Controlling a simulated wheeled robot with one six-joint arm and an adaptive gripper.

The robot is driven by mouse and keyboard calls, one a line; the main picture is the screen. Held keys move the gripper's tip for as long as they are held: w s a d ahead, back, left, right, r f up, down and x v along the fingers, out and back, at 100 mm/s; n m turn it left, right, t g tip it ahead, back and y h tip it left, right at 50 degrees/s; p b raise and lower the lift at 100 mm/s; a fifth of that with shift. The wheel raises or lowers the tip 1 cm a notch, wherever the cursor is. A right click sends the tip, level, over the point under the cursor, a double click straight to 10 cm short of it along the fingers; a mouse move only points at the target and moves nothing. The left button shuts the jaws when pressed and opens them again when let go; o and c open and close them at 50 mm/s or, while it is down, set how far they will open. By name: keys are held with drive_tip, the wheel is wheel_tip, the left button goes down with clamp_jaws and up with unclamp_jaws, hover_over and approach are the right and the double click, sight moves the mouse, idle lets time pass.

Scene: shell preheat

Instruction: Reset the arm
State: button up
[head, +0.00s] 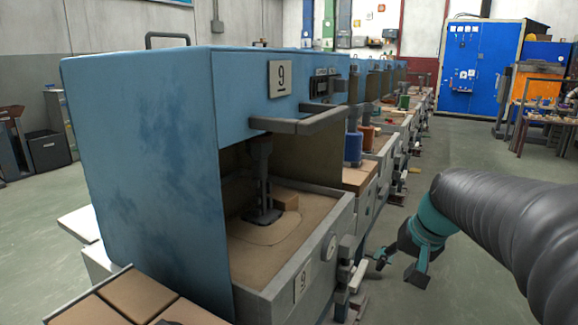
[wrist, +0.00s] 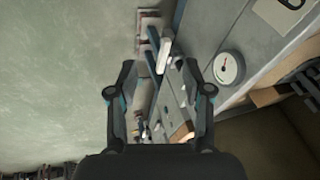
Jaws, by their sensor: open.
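My gripper (head: 400,265) is open and empty in the head view. It hangs in the air to the right of the blue machine marked 9 (head: 140,170), in front of the row of machines. My arm, in a ribbed dark sleeve, comes in from the right edge. In the wrist view the open gripper (wrist: 160,100) has its two fingers apart, with nothing held between them. The grey front of the machine (wrist: 215,30) with a round dial (wrist: 228,67) lies to the right of the fingers.
Machine 9 has a raised hood with a grey handle (head: 300,120) and a sand-coloured bed (head: 265,240). Levers (head: 345,270) stick out from its front. More machines recede behind it. Open floor (head: 440,180) lies to the right; a blue cabinet (head: 482,70) stands far back.

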drive_tip(key=s+a+f+n+h, duration=0.1)
drive_tip(key=s+a+n, duration=0.1)
drive_tip(key=s, duration=0.7)
drive_tip(key=s+a+f+n+t+h, duration=0.1)
drive_tip(key=s+a, duration=0.3)
drive_tip(key=s, duration=0.6)
drive_tip(key=shift+f+n, duration=0.4)
drive_tip(key=shift+f, duration=0.2)
idle(1.6)
